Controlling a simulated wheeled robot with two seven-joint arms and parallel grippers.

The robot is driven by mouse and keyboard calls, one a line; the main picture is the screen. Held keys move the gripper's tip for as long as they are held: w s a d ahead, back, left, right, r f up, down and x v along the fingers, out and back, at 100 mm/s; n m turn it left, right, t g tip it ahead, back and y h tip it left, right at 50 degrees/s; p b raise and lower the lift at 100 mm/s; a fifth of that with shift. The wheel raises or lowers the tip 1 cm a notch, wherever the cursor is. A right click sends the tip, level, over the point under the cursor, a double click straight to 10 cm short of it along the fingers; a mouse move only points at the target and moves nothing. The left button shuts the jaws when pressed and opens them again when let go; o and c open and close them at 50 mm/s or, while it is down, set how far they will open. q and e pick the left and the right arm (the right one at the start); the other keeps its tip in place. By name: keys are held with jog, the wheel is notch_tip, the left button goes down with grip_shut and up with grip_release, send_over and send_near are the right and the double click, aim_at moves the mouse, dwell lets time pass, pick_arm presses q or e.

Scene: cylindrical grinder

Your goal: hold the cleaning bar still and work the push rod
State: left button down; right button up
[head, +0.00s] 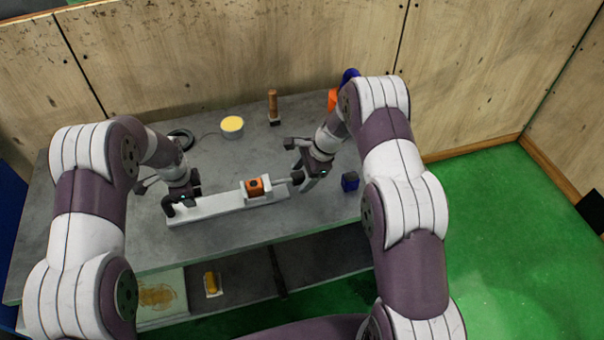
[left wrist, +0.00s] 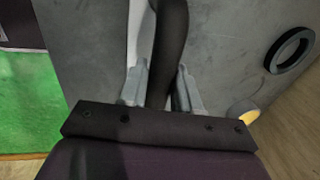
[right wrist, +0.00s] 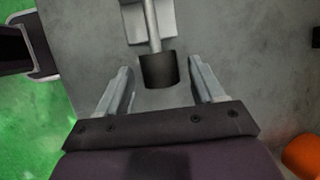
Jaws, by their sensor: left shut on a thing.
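The long pale cleaning bar (head: 225,204) lies on the grey table, with an orange block (head: 254,187) mounted near its right end. My left gripper (head: 180,200) is at the bar's left end. In the left wrist view its fingers (left wrist: 160,88) are shut on a dark handle (left wrist: 171,45). The push rod, a grey rod (right wrist: 152,25) with a black knob (right wrist: 159,70), sticks out of the bar's right end. My right gripper (head: 304,178) is there, open. In the right wrist view the knob sits between its fingers (right wrist: 160,75), with a gap on each side.
Behind the bar stand a tin with a yellow top (head: 232,125), a wooden-handled tool (head: 272,104) and a black ring (head: 183,138). A dark blue block (head: 350,181) is right of my right gripper. A yellow item (head: 211,283) lies on the lower shelf. Wooden walls close the back.

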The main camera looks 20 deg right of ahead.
jog(key=v, duration=1.2)
pick_arm(q)
jog(key=c, duration=0.7)
grip_release()
jog(key=shift+d, duration=0.1)
jog(key=r, duration=0.4)
jog(key=s+r, duration=0.1)
jog(key=r, duration=0.2)
jog(key=s+r, duration=0.1)
jog(key=r, duration=0.3)
jog(key=shift+s+r, duration=0.2)
jog(key=shift+r, duration=0.15)
